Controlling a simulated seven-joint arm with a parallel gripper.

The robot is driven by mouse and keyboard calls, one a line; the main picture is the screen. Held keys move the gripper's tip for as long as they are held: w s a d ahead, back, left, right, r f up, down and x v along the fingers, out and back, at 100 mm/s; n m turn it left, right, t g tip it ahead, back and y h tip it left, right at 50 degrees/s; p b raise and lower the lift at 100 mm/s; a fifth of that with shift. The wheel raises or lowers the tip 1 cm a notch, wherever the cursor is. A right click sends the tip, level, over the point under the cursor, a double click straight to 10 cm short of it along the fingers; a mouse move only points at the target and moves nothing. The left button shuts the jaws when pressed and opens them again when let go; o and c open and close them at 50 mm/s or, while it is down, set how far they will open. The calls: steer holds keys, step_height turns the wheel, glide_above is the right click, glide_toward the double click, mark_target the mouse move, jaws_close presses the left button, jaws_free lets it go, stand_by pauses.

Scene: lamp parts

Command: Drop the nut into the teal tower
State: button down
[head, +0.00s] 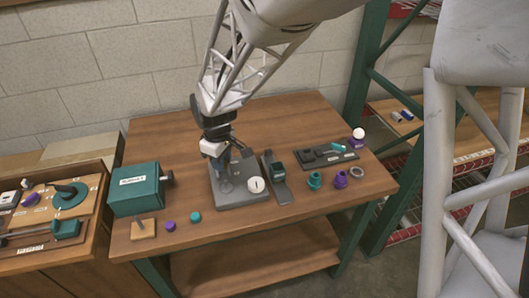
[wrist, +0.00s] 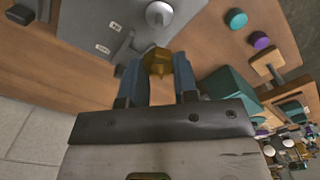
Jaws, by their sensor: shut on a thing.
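My gripper (wrist: 157,68) is shut on a brass-coloured nut (wrist: 157,60), held between its two blue fingertips. In the head view my gripper (head: 224,168) is over the grey fixture (head: 228,195) near the middle of the table; the nut is too small to tell there. In the wrist view the grey fixture (wrist: 105,25) lies beyond the nut, and I cannot tell the gap between them. A small teal hollow part (head: 315,181), which looks like the teal tower, stands to the right of my gripper, beside a similar purple part (head: 341,179). The teal part's inside is not clear.
A white dial (head: 256,185) sits on the fixture's right side. A dark stand (head: 276,172) and a black tray (head: 325,156) lie to the right. A teal box (head: 138,190), a wooden block (head: 143,229) and purple and teal discs (head: 195,217) are at left. The back left tabletop is clear.

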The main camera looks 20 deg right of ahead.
steer(key=shift+d, duration=0.15)
steer(key=d, duration=0.5)
steer(key=w+d+n, duration=0.1)
steer(key=d, duration=0.4)
steer(key=d+n, duration=0.1)
steer(key=d, duration=0.4)
steer(key=shift+w, duration=0.25)
steer(key=shift+d, duration=0.95)
steer(key=shift+f, duration=0.25)
steer(key=shift+f, duration=1.8)
steer(key=shift+f, duration=0.9)
stand_by(0.6)
stand_by(0.4)
steer(key=c, duration=0.8)
jaws_free()
